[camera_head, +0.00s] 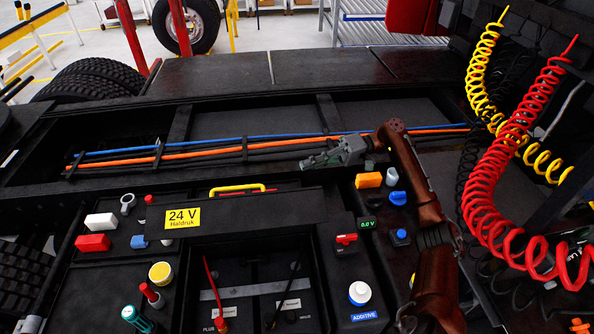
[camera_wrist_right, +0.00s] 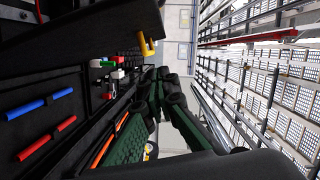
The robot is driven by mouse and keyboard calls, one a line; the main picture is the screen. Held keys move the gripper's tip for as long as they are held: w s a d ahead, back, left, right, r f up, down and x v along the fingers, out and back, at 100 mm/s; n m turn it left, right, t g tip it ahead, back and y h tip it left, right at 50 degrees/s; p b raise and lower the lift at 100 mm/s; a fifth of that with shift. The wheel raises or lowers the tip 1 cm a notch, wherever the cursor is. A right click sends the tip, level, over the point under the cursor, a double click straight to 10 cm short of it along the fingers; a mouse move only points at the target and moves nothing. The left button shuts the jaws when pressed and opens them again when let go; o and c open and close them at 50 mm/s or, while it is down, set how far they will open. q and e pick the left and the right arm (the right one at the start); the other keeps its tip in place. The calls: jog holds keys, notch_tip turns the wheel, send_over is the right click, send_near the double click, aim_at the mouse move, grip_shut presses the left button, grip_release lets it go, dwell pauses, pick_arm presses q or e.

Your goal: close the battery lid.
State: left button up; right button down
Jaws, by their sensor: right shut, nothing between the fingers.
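The battery lid (camera_head: 262,209) is a black panel with a yellow 24 V label and a yellow handle (camera_head: 237,189) along its far edge. It stands at the far side of the battery compartment (camera_head: 258,290), which is uncovered. Inside the compartment, a red cable (camera_head: 215,290) and a black cable (camera_head: 285,290) show by plus and minus labels. My right gripper (camera_head: 310,163) is shut and empty, beyond and to the right of the handle, apart from it. In the right wrist view its dark green fingers (camera_wrist_right: 172,88) show near a yellow piece (camera_wrist_right: 147,45), probably the handle. My left gripper is not in view.
Blue and orange lines (camera_head: 230,147) run behind the lid. An orange block (camera_head: 368,180) and blue knobs (camera_head: 397,198) sit right of it, with a voltage display (camera_head: 368,223). A white additive bottle (camera_head: 359,293) stands right of the compartment. Red coiled hose (camera_head: 490,180) hangs at right.

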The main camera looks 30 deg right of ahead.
jog(key=a+p, duration=0.1)
jog(key=a, duration=0.2)
jog(key=s+a+f+p, duration=0.1)
jog(key=a+p, duration=0.1)
jog(key=a, duration=0.1)
jog(key=s+a+p, duration=0.1)
jog(key=a, duration=0.2)
jog(key=shift+s+a+f+p, duration=0.15)
jog(key=shift+a+f+p, duration=0.05)
jog(key=shift+p, duration=0.1)
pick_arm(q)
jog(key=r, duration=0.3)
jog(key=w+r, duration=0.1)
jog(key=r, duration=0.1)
pick_arm(e)
jog(key=shift+a+f, duration=0.1)
jog(key=shift+a, duration=0.05)
